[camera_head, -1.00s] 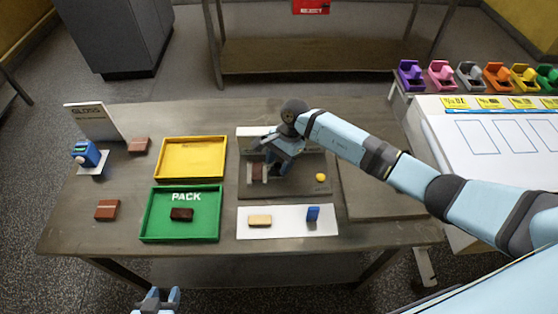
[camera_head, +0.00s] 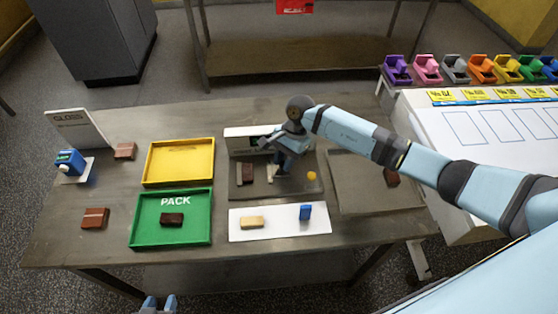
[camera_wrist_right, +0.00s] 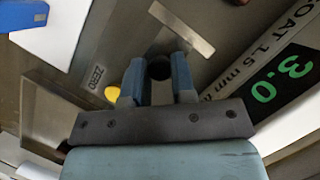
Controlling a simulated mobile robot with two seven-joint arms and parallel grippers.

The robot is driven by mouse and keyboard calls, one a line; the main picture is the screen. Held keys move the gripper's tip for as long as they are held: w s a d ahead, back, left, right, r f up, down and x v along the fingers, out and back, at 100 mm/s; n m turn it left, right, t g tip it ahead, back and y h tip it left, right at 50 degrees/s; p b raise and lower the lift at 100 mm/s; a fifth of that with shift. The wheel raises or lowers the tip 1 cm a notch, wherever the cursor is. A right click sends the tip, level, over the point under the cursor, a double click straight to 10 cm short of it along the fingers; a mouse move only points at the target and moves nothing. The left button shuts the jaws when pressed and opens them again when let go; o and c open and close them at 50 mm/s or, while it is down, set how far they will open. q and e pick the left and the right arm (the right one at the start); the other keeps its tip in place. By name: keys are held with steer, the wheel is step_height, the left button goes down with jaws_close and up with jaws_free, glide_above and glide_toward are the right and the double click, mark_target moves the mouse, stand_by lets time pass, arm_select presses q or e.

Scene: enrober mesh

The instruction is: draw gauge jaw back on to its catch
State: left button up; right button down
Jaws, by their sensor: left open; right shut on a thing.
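The gauge is a grey plate (camera_head: 290,188) with a white display block behind it. A brown bar (camera_head: 247,173) lies at its left, and the pale metal jaw (camera_head: 271,173) stands right of the bar with a gap between. In the right wrist view the jaw (camera_wrist_right: 181,29) is a T-shaped metal piece. My right gripper (camera_head: 282,165) is shut on the jaw's dark round knob (camera_wrist_right: 159,68), as the right wrist view shows between its fingers (camera_wrist_right: 158,80). The catch cannot be made out. My left gripper (camera_head: 158,303) is open and empty at the bottom edge, off the table.
The display reads 3.0 (camera_wrist_right: 280,78). A yellow button (camera_head: 312,176) sits on the plate's right. A white mat (camera_head: 279,229) with a tan bar and blue block lies in front. Green tray (camera_head: 190,233) and yellow tray (camera_head: 179,162) stand left. My right arm crosses above the table's right side.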

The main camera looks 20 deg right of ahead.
steer(key=shift+d, duration=0.2)
steer(key=c, duration=1.2)
jaws_free()
steer(key=shift+o, duration=1.3)
steer(key=shift+s+d, duration=0.15)
steer(key=shift+r, duration=0.2)
steer(key=b+v, duration=0.3)
steer(key=v, duration=1)
steer(key=shift+r, duration=0.2)
